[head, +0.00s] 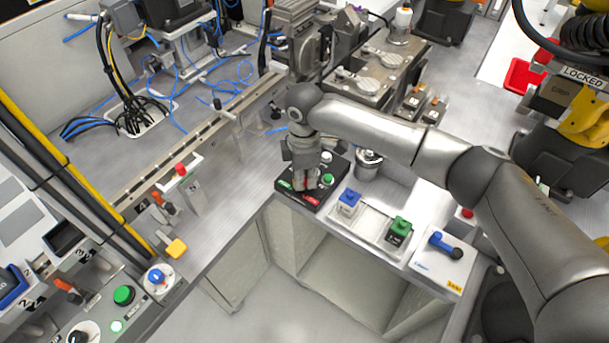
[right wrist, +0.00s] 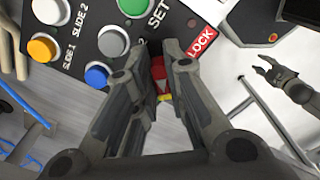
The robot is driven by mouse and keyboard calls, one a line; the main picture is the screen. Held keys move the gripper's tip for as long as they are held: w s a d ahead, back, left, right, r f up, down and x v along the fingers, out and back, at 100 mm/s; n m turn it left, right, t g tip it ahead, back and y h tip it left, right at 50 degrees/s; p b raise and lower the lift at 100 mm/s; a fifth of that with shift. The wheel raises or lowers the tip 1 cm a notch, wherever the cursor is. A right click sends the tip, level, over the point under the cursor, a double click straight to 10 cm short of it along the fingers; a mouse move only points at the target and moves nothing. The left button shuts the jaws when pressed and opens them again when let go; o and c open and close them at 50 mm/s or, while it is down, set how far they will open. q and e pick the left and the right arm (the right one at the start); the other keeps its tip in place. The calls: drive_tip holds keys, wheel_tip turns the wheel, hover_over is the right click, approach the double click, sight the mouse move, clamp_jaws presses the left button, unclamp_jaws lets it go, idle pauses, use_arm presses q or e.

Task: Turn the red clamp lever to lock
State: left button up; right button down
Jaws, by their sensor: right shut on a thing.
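The red clamp lever (right wrist: 158,72) shows between the fingers of my right gripper (right wrist: 160,82) in the right wrist view. The fingers hide part of it, and a yellow bit shows beneath it. In the head view my right gripper (head: 303,185) points down at the black control panel (head: 328,201), shut on the lever. The red LOCK label (right wrist: 201,43) lies beside the right finger. A green label (head: 285,184) is at the panel's left. A dark gripper-like shape (right wrist: 290,88), perhaps my left gripper, shows small at the right of the wrist view.
A green SET button (right wrist: 133,7) and white, orange and blue buttons (right wrist: 97,75) crowd close around the gripper. A metal rail (head: 195,137) runs at the left.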

drive_tip(key=shift+n, duration=0.3)
drive_tip(key=n, duration=0.1)
drive_tip(key=n+p, duration=0.1)
drive_tip(key=n, duration=0.1)
drive_tip(key=shift+w+a+r+n, duration=0.1)
drive_tip(key=shift+w+n, duration=0.05)
drive_tip(key=shift+n, duration=0.15)
drive_tip(key=n, duration=0.4)
drive_tip(key=shift+w+a+n+p, duration=0.1)
drive_tip(key=shift+n+p, duration=0.2)
drive_tip(key=n, duration=0.4)
drive_tip(key=shift+a+n, duration=0.1)
drive_tip(key=shift+n, duration=0.2)
drive_tip(key=shift+w+a+n+b, duration=0.1)
drive_tip(key=shift+n+b, duration=0.25)
drive_tip(key=shift+n, duration=1.85)
drive_tip(key=c, duration=1.8)
unclamp_jaws()
drive_tip(key=shift+o, duration=0.2)
